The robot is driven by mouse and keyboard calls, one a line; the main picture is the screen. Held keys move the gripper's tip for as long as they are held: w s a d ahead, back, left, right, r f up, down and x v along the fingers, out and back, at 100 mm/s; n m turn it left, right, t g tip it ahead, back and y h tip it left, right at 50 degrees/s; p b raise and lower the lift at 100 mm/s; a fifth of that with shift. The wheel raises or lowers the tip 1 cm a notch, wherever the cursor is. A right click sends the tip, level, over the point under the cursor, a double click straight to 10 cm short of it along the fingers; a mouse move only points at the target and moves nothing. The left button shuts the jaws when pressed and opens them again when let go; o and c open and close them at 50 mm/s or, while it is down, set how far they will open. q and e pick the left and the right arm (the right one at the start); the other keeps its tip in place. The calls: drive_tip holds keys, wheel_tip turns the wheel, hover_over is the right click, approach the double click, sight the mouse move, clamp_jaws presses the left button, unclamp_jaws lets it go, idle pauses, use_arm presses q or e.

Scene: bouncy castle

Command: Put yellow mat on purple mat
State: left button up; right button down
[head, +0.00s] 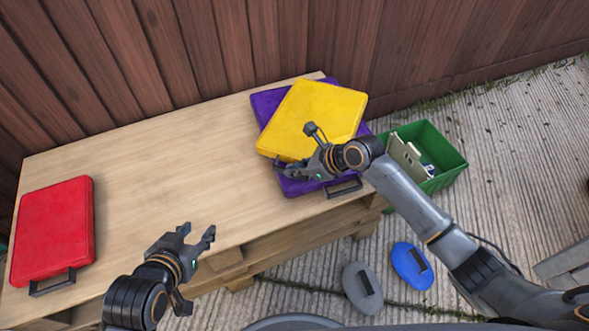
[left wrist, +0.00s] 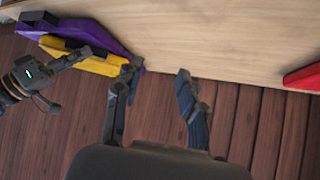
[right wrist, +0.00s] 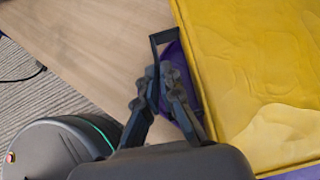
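The yellow mat (head: 316,118) lies over the purple mat (head: 264,103) at the table's right end, turned relative to it, so purple edges show around it. I cannot tell whether it rests fully flat. My right gripper (head: 283,165) is at the yellow mat's near left edge. In the right wrist view its fingers (right wrist: 160,73) are closed together on the dark handle (right wrist: 154,46) beside the yellow mat (right wrist: 265,70). The purple mat's own handle (head: 344,187) sticks out at the front. My left gripper (head: 197,232) is open and empty above the table's front edge.
A red mat (head: 53,228) lies at the left end of the wooden table (head: 170,165); the middle is clear. A wooden fence stands behind. A green crate (head: 443,146) with items sits right of the table. Grey (head: 361,287) and blue (head: 411,265) oval objects lie on the ground.

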drive_tip(key=c, duration=1.9)
unclamp_jaws()
drive_tip(key=o, duration=0.4)
